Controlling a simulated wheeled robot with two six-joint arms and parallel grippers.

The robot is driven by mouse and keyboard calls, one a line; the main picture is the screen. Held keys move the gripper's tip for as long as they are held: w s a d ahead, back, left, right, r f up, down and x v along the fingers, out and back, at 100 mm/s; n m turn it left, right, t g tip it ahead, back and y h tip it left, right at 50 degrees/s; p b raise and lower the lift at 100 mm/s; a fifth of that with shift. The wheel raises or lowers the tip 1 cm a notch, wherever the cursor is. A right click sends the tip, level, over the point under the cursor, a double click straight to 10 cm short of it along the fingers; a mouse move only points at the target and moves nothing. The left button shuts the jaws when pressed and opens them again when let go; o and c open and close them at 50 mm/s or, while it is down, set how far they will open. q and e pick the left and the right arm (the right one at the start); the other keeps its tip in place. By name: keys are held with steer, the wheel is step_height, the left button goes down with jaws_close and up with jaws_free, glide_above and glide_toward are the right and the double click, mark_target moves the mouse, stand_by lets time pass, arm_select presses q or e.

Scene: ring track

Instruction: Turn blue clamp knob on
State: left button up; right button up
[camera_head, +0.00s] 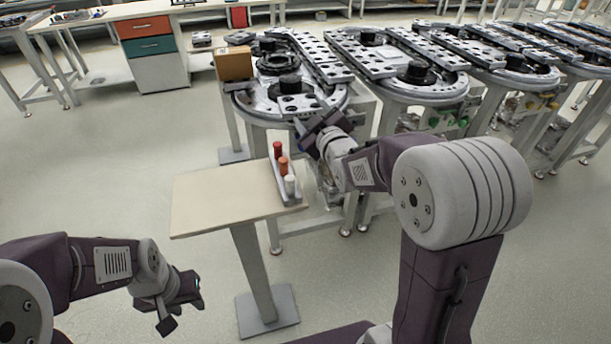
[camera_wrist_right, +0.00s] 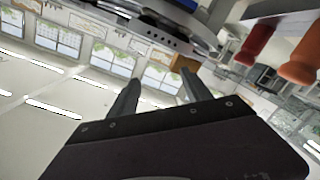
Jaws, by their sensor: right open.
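A small blue patch (camera_wrist_right: 187,5), perhaps the blue clamp knob, shows at the top edge of the right wrist view, under the ring track. I cannot make out a blue knob clearly in the head view, where my right gripper covers part of the track's near edge. My right gripper (camera_head: 312,122) is beside the near end of the closest ring track (camera_head: 335,100). In the right wrist view its two fingers (camera_wrist_right: 160,98) are apart with nothing between them. My left gripper (camera_head: 184,312) hangs low at the left, away from the track, its fingers apart and empty.
A small table (camera_head: 215,200) stands in front of the track. A rack on its right edge holds red (camera_head: 278,149), orange (camera_head: 283,166) and white (camera_head: 290,184) handles, close to my right arm. A cardboard box (camera_head: 234,64) sits at the track's left. Open floor lies left.

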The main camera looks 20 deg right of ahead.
arm_select(q)
step_height(320, 180, down, 22)
steer(key=b, duration=1.7)
steer(key=shift+b, duration=0.35)
arm_select(e)
step_height(320, 180, down, 20)
steer(key=w+d+t, duration=0.1)
steer(key=w+d, duration=0.1)
steer(key=shift+w+f, duration=0.25)
steer(key=shift+w, duration=0.15)
arm_select(q)
step_height(320, 180, down, 2)
steer(key=shift+f+b, duration=0.15)
steer(key=shift+b, duration=1)
arm_select(e)
steer(key=w, duration=0.9)
steer(key=shift+a, duration=0.2)
jaws_close()
